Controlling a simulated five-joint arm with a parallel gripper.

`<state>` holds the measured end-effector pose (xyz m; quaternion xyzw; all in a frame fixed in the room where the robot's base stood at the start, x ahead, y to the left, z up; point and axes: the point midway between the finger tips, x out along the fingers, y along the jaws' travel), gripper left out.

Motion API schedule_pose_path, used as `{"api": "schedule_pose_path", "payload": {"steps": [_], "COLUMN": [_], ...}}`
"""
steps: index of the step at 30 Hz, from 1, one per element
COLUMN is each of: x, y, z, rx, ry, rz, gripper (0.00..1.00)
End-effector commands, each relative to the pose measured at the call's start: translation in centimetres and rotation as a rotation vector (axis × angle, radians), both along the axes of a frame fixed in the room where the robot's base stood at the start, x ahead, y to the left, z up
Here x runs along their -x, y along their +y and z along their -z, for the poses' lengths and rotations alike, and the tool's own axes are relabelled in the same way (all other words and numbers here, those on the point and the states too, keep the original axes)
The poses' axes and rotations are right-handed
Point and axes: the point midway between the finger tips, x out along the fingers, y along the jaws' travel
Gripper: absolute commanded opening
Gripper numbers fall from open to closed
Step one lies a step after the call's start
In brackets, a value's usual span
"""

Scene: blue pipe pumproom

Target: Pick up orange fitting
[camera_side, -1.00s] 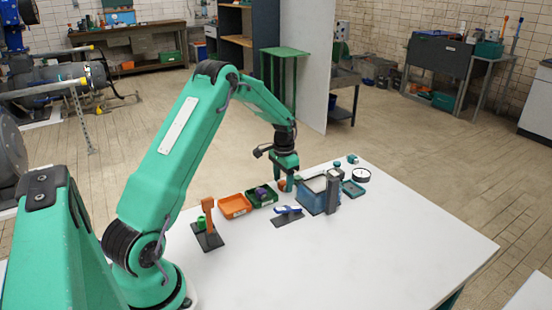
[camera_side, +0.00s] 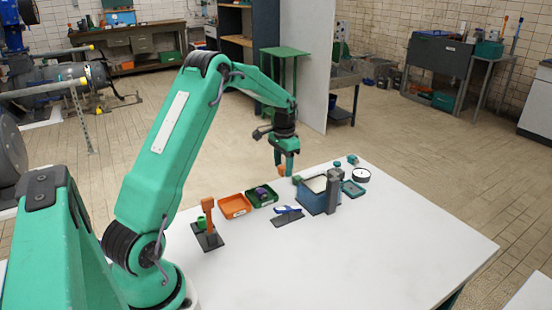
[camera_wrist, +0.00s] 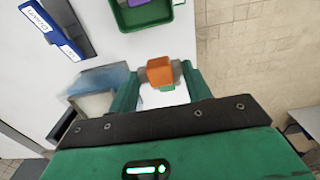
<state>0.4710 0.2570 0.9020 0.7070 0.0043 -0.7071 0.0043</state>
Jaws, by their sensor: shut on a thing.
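The orange fitting (camera_wrist: 160,71) is held between the two fingers of my gripper (camera_wrist: 160,88) in the wrist view. In the side view my gripper (camera_side: 284,166) hangs above the far edge of the white table, with the orange fitting (camera_side: 282,171) showing at its fingertips. The fitting is clear of the table top. Its far side is hidden by the fingers.
An orange tray (camera_side: 234,207) and a green tray (camera_side: 254,201) with a purple item sit left of a blue box (camera_side: 312,200). A dark grey post (camera_side: 333,192) stands by the box. A blue-labelled item (camera_side: 288,210) lies in front. The table's front right is clear.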

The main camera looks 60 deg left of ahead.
Motion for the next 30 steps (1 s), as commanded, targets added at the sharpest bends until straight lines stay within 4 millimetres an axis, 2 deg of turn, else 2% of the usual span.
{"api": "schedule_pose_path", "payload": {"steps": [1,6,10,30], "x": [-0.1,-0.1,0.0,-0.1], "y": [0.0,0.0,0.0,-0.1], "z": [-0.9,-3.0,-3.8,-4.2], "rx": [-0.002,-0.002,-0.001,0.0], "ry": [-0.004,-0.003,-0.001,-0.001], "rz": [0.0,0.0,0.0,0.006], "gripper": [0.23,0.23,0.23,0.23]}}
